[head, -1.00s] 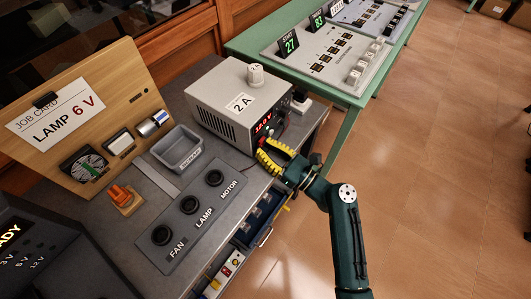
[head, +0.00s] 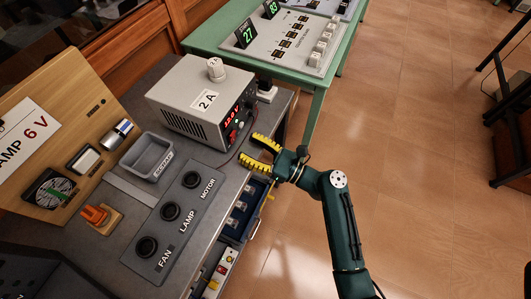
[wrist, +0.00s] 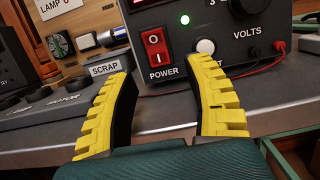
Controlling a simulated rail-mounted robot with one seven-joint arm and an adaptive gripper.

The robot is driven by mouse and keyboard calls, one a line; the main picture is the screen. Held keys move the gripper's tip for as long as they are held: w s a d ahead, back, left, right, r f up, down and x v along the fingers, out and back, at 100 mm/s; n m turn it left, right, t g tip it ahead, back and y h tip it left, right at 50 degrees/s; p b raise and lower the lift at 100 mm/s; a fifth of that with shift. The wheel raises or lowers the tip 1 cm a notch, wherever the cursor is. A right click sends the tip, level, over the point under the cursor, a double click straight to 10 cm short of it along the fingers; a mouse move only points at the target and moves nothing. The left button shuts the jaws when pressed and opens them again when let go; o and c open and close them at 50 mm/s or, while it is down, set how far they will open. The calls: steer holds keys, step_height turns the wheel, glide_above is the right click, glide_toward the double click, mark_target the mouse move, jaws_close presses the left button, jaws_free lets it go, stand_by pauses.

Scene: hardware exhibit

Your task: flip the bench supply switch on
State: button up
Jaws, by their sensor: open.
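The bench supply (head: 185,92) is a light grey box with a dark front panel, a "2 A" label and a lit red display. A green lamp (wrist: 185,20) glows to the right of the switch. My gripper (head: 248,147) is open and empty, just in front of the panel and apart from it. In the wrist view its yellow fingers (wrist: 161,72) spread below the switch, which lies ahead between them.
A white round button (wrist: 205,46) and a VOLTS knob sit right of the switch, with red and black leads nearby. The scrap tray (head: 150,156) and the FAN, LAMP, MOTOR socket panel (head: 178,208) are left of the gripper. Open floor lies right.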

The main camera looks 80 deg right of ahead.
steer(key=v, duration=0.8)
